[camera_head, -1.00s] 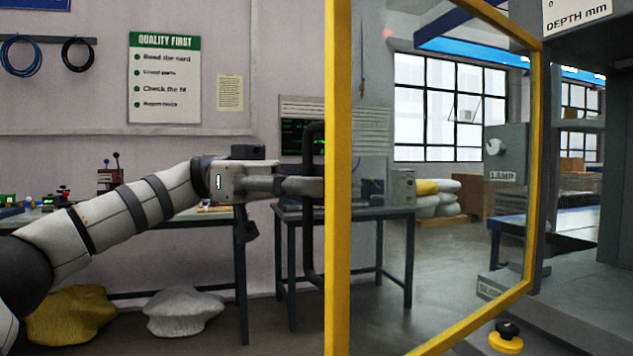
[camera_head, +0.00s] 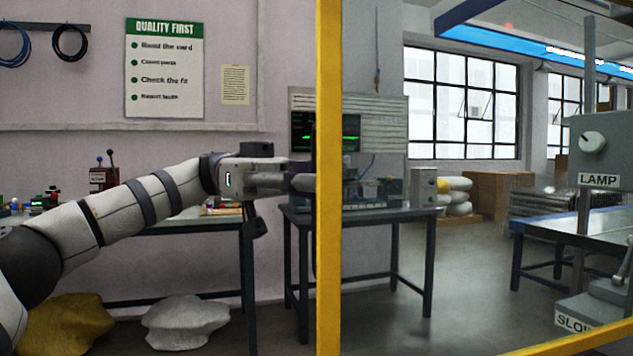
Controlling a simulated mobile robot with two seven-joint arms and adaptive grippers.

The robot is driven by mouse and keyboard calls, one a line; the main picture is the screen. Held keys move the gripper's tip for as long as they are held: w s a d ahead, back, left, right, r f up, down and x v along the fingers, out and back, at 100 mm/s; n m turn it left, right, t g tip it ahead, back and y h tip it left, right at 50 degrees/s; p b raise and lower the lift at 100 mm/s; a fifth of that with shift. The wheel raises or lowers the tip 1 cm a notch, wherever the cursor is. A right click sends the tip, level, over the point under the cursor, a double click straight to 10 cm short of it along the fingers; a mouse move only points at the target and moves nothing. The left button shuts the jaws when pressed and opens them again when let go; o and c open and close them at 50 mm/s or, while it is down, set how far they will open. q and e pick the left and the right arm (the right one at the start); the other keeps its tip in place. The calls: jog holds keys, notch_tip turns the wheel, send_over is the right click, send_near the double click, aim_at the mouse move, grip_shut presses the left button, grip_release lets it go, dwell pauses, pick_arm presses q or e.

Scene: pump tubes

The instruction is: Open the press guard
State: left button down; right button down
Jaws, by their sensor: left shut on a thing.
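The press guard (camera_head: 328,110) is a clear panel in a yellow frame. Its near upright post crosses the middle of the head view from top to bottom, and part of its lower rail (camera_head: 570,343) shows at the bottom right. Its far upright is out of view. A dark vertical handle (camera_head: 313,245) is mostly hidden behind the post's left edge. My left gripper (camera_head: 302,183) reaches in from the left and is shut on this handle; the post partly hides its fingertips. My right gripper is not in view.
A grey box labelled LAMP (camera_head: 600,150) with a knob stands at the right, above a SLOW-labelled base (camera_head: 590,312). Behind are a work table (camera_head: 365,217), a left bench (camera_head: 180,222) and sacks (camera_head: 186,322). Open floor shows beyond the panel.

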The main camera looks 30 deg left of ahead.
pick_arm(q)
jog(key=shift+w+a, duration=0.3)
jog(key=shift+a, duration=0.05)
jog(key=c, duration=1.7)
grip_release()
jog(key=a, duration=0.5)
jog(key=w+a, duration=0.1)
jog(key=a, duration=0.1)
jog(key=shift+a, duration=0.25)
